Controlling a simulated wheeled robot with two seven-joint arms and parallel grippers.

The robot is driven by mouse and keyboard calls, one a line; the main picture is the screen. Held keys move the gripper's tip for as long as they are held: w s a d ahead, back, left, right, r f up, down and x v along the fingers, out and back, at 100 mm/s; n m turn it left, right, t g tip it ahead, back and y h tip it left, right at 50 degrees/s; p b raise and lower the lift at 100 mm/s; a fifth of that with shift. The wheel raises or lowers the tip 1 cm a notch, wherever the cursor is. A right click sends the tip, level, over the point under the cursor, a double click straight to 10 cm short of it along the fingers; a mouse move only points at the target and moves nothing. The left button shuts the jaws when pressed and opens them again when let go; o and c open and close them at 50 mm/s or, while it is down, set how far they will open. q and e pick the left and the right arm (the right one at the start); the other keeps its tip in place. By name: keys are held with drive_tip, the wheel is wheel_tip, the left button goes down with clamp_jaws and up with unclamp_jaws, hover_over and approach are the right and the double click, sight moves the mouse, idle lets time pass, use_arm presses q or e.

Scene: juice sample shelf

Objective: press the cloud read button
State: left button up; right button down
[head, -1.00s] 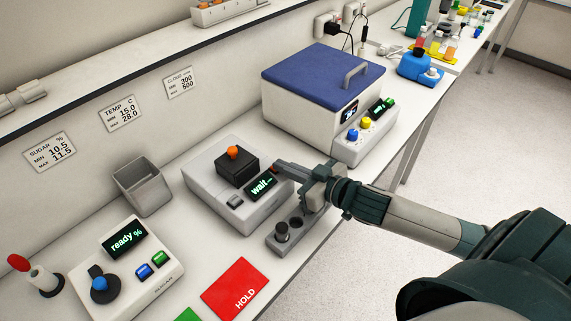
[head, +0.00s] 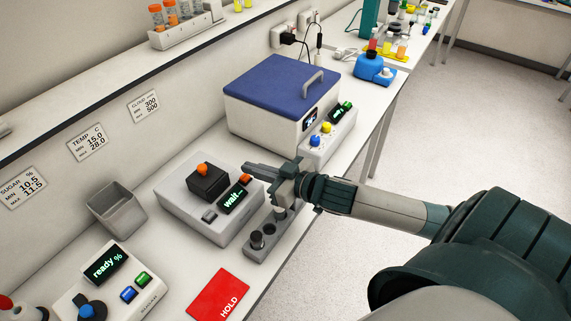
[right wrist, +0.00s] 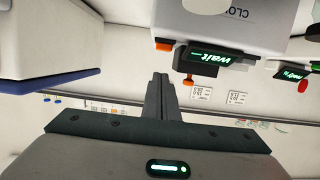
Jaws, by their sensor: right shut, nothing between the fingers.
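The cloud reader is a light grey box (head: 170,208) on the bench with a lit screen (head: 233,200) reading "wait". Its orange button (head: 246,178) sits beside the screen; it also shows in the right wrist view (right wrist: 162,46). An orange-capped vial (head: 202,169) stands in the reader's black block (head: 208,183). My right gripper (head: 250,167) is shut and empty, its fingertips just above and behind the button. In the right wrist view the closed fingers (right wrist: 160,80) appear apart from the button. My left gripper is not in view.
A grey holder (head: 250,252) with dark wells stands in front of the reader, partly under my right gripper. A blue-lidded box (head: 275,85) stands behind it. The sugar meter (head: 70,300), a grey bin (head: 125,215) and a red HOLD mat (head: 205,300) are nearer.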

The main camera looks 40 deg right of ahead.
drive_tip(key=b+v, duration=0.3)
drive_tip(key=v, duration=0.6)
drive_tip(key=shift+s+r, duration=0.15)
drive_tip(key=shift+s, duration=0.15)
drive_tip(key=shift+d, duration=0.15)
idle(0.7)
